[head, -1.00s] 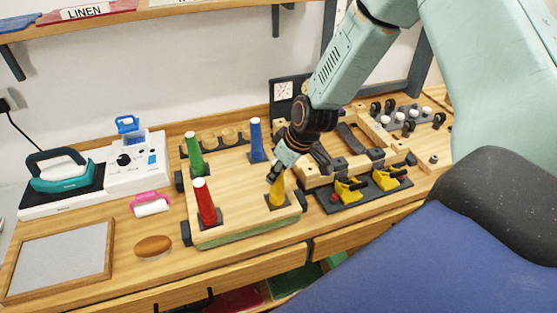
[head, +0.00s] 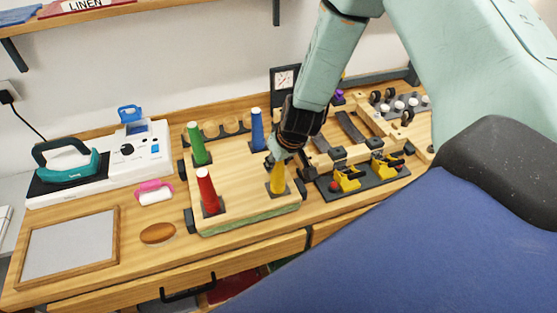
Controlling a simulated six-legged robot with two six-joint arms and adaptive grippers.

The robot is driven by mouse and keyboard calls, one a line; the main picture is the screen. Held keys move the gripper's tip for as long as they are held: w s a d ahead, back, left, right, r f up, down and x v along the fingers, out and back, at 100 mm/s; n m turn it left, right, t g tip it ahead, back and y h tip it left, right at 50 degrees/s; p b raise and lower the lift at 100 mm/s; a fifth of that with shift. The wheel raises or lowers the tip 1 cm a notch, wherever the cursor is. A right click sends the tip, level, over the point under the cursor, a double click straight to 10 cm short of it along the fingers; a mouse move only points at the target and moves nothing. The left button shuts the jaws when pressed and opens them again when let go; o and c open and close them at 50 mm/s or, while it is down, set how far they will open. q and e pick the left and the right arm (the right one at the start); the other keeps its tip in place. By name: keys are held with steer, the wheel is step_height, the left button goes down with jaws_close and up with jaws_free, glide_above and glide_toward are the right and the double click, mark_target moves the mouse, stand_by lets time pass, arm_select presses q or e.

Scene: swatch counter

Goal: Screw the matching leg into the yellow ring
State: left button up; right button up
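A yellow tapered leg (head: 278,181) stands upright on a dark square at the right front of a pale wooden board (head: 240,188). My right gripper (head: 272,160) comes down from above at its top end. The fingers overlap the leg's tip, and their gap is too small to make out. A red leg (head: 207,188), a green leg (head: 197,145) and a blue leg (head: 256,130) stand upright on the same board. No yellow ring can be made out at the yellow leg's foot. My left gripper is out of view.
Yellow-and-black clamps (head: 347,179) on a dark plate and a wooden frame (head: 355,152) lie close on the right. A teal iron (head: 66,165), a pink-handled roller (head: 154,192), a brown oval (head: 157,233) and a framed grey panel (head: 68,243) are on the left.

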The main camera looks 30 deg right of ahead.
steer(key=shift+w, duration=0.1)
steer(key=n+y+b, duration=0.1)
steer(key=n+b, duration=0.1)
steer(key=n, duration=0.1)
steer(key=shift+d+f, duration=0.1)
steer(key=shift+f, duration=0.05)
steer(key=n+g+y+b, duration=0.1)
steer(key=n+b, duration=0.4)
steer(key=b, duration=0.2)
steer(key=n+g+y+b, duration=0.1)
steer(key=n+b, duration=0.3)
steer(key=b, duration=0.3)
steer(key=shift+f+n+y, duration=0.1)
steer(key=shift+n+y, duration=0.3)
steer(key=shift+n+g+b, duration=0.4)
steer(key=shift+b, duration=0.1)
steer(key=shift+d+r+n+y, duration=0.1)
steer(key=shift+r+n+y, duration=0.15)
steer(key=shift+n, duration=0.45)
steer(key=shift+g, duration=0.3)
